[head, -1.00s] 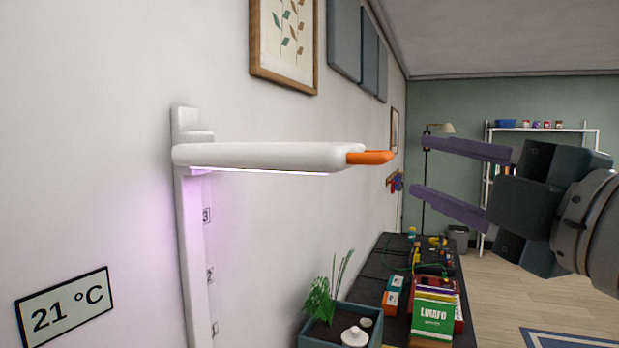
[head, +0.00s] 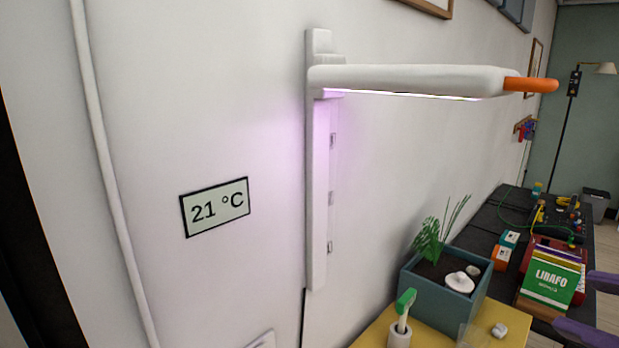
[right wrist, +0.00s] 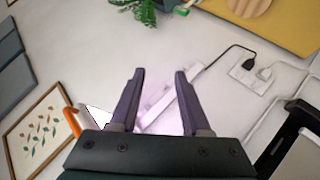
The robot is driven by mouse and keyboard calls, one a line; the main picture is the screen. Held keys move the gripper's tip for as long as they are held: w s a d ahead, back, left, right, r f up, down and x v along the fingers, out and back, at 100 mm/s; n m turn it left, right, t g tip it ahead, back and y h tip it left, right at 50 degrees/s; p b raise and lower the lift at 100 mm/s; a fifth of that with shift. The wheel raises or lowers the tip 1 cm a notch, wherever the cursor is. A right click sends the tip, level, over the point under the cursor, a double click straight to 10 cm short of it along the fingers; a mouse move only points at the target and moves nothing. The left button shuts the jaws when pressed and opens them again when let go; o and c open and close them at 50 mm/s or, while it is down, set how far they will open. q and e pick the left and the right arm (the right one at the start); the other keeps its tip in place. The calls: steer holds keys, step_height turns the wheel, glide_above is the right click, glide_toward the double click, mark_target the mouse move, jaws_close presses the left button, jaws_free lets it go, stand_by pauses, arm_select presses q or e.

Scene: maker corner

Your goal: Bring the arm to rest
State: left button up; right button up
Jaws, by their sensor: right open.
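My right gripper (head: 574,303) shows only by its two purple fingers at the lower right edge of the head view. The fingers are apart with nothing between them. In the right wrist view the open gripper (right wrist: 160,72) points toward the white wall, and no contact shows. A white wall lamp (head: 420,79) with an orange tip (head: 531,84) glows violet underneath. In the head view the fingers are below and right of this tip. The orange tip also shows at the left of the right wrist view (right wrist: 72,122). My left gripper is out of view.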

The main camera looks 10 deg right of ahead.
steer(key=s+a+f+m+g+y, duration=0.1)
steer(key=s+a+f+m+g, duration=0.25)
steer(key=s+f, duration=0.25)
steer(key=s+a+f+m+g+y, duration=0.1)
steer(key=s+a+f+m+g, duration=0.15)
steer(key=s+f+g, duration=0.35)
step_height(320, 180, up, 16)
steer(key=s+t+p, duration=0.1)
steer(key=p, duration=1.4)
steer(key=shift+a+r+p, duration=0.2)
steer(key=shift+a+p, duration=0.15)
